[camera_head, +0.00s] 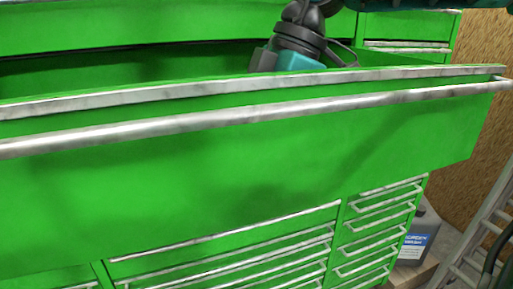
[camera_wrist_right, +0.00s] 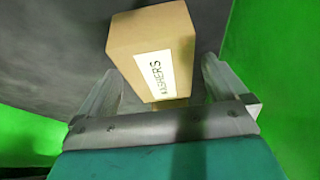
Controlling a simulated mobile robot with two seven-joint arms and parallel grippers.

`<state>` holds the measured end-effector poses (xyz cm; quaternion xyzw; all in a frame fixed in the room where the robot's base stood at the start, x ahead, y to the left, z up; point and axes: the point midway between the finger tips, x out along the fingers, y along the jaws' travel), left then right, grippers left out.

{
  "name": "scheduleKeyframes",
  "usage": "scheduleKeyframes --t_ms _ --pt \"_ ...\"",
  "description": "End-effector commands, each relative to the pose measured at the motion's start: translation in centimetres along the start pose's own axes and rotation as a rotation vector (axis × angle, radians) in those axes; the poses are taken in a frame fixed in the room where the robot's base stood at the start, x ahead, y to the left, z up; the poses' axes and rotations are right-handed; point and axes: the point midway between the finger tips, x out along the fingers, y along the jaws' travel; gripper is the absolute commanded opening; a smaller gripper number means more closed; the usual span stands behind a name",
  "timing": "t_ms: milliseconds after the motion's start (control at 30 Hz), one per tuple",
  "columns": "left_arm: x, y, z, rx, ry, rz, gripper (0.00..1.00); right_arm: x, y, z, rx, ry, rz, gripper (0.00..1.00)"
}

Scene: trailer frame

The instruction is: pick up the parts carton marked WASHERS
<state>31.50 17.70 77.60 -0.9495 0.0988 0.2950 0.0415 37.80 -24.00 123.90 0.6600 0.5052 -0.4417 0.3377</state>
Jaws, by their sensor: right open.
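The tan parts carton (camera_wrist_right: 150,36) stands out in the right wrist view, with a white label reading WASHERS (camera_wrist_right: 156,75), seen sideways. It sits on a dark grey surface. My right gripper (camera_wrist_right: 160,80) is open, with one finger on either side of the near end of the carton; I cannot tell whether either finger touches it. In the head view my teal-bodied right wrist (camera_head: 291,60) reaches down into the open green drawer (camera_head: 230,150). The drawer's tall front hides the fingers and the carton there. My left gripper is not in view.
The drawer front has a long metal handle bar (camera_head: 190,122) and a raised rim. Closed drawers (camera_head: 375,235) lie below. Green walls (camera_wrist_right: 275,60) flank the carton. A grey jug (camera_head: 420,235) and a metal ladder (camera_head: 478,235) stand at the right.

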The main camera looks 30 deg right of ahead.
Motion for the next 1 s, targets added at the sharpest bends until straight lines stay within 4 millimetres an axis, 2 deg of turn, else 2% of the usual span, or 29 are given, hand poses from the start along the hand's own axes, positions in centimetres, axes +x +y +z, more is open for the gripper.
scheduleKeyframes --t_ms 100,200,1000 --pt "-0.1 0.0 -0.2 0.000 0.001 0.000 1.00 1.6 0.0 -0.1 0.001 0.001 -0.003 1.00" --pt "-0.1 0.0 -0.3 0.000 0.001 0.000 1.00 2.3 0.0 -0.1 0.000 0.002 -0.001 1.00" --pt "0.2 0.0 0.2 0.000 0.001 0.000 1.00 2.8 0.0 0.1 0.000 0.000 0.001 0.98"
